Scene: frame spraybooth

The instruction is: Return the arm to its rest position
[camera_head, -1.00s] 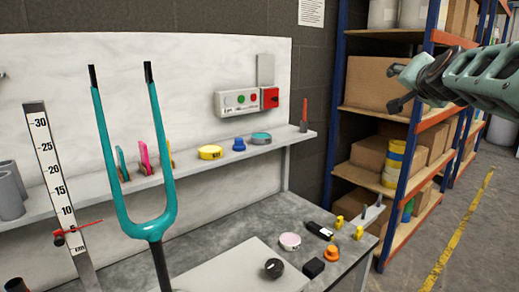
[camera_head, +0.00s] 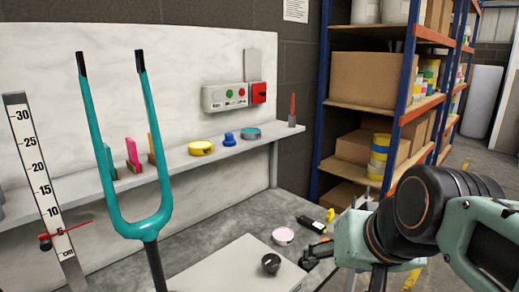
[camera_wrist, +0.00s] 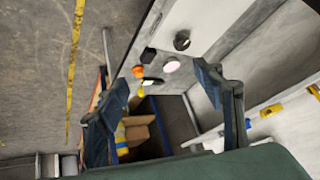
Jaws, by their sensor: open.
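My arm (camera_head: 400,235) reaches in from the right in the head view, low over the right end of the grey bench (camera_head: 240,215).
A teal fork (camera_head: 150,225) stands upright at the left, beside a height gauge (camera_head: 40,180). A storage rack (camera_head: 400,110) stands behind my arm. Open floor lies right.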

